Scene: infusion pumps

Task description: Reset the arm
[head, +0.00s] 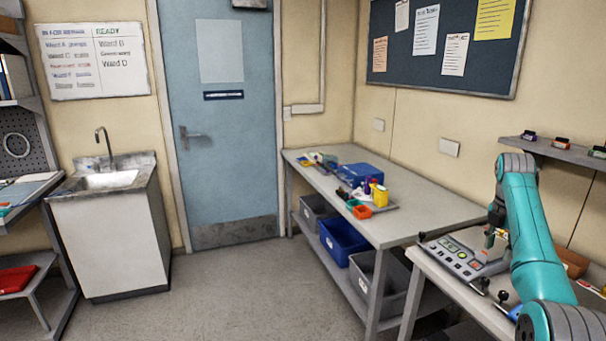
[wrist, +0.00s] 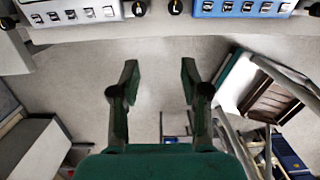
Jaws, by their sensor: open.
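My gripper (wrist: 159,72) is open in the wrist view, its two dark green fingers spread with nothing between them. Bare floor shows beyond the gap. My teal arm (head: 530,235) stands bent at the right of the head view, over the right-hand bench. In the wrist view, a grey device (wrist: 72,10) and a blue device (wrist: 243,8) with rows of buttons lie at the top edge, apart from the fingers. The head view shows a grey button panel (head: 462,256) on the bench beside my arm. My arm hides part of that bench.
A long table (head: 430,212) holds a blue box (head: 361,173) and small coloured items. Bins (head: 343,240) sit on its lower shelf. A wall shelf (head: 565,152) with small items is close behind my arm. A sink cabinet (head: 115,235) stands left; the middle floor is clear.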

